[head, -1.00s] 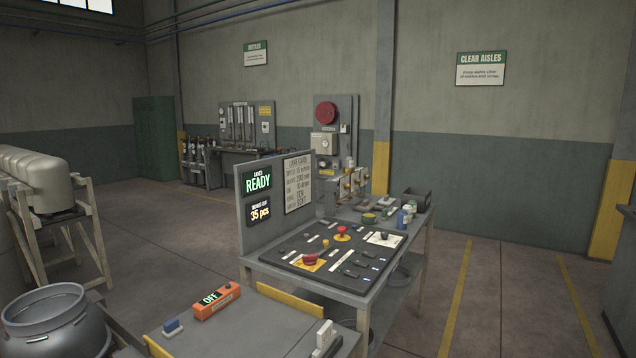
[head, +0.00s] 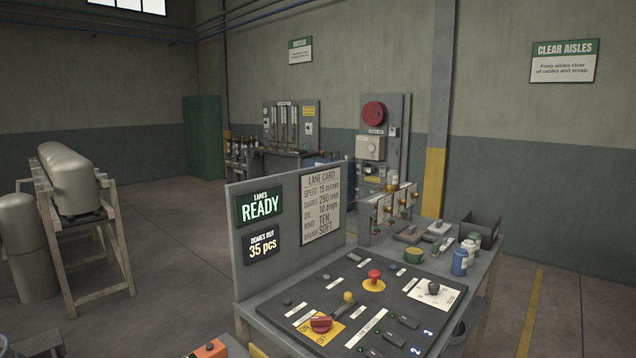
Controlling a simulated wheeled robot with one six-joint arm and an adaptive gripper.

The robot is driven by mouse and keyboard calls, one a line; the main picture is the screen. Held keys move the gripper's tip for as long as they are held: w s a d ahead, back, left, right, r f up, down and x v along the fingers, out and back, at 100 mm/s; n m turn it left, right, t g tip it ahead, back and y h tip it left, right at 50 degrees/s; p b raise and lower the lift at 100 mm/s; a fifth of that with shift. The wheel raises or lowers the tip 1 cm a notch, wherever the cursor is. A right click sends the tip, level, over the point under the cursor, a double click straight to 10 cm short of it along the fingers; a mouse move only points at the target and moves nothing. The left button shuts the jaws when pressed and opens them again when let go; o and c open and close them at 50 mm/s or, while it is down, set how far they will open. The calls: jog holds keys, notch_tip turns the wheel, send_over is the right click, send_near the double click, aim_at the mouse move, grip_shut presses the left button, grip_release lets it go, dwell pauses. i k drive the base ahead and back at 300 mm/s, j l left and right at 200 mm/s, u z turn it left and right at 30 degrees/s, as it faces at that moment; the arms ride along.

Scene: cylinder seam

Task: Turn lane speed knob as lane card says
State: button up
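The lane card (head: 334,228) is a pale sheet on the upright grey board behind the control panel. Its lines read speed 15 m/min, guides 290 mm and oil 10 drops, with two more lines below. A black knob (head: 433,288) sits on a white dial plate at the right of the dark control panel (head: 408,311). It looks like the speed knob, but its scale and pointer are too small to read. A red rotary handle (head: 321,324) sits on a yellow on/off plate at the panel's front left. My gripper is not in view.
A red mushroom button (head: 374,275) stands mid-panel. A green display reads READY (head: 261,206); another reads 35 pcs (head: 262,247). Bottles (head: 460,262) and a dark bin (head: 484,229) stand behind the panel. An orange box (head: 210,350) is at the bottom edge. Floor right of the bench looks clear.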

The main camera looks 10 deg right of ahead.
aim_at(435, 288)
jog(key=i+l+u, duration=0.1)
jog(key=i+l, duration=0.15)
jog(key=i+l+u, duration=0.1)
jog(key=i+l, duration=0.15)
jog(key=l, duration=0.2)
jog(key=i+l+u, duration=0.1)
jog(key=i+l, duration=0.15)
jog(key=l, duration=0.15)
jog(key=i+l+u, duration=0.1)
jog(key=i+l, duration=0.15)
jog(key=l, duration=0.15)
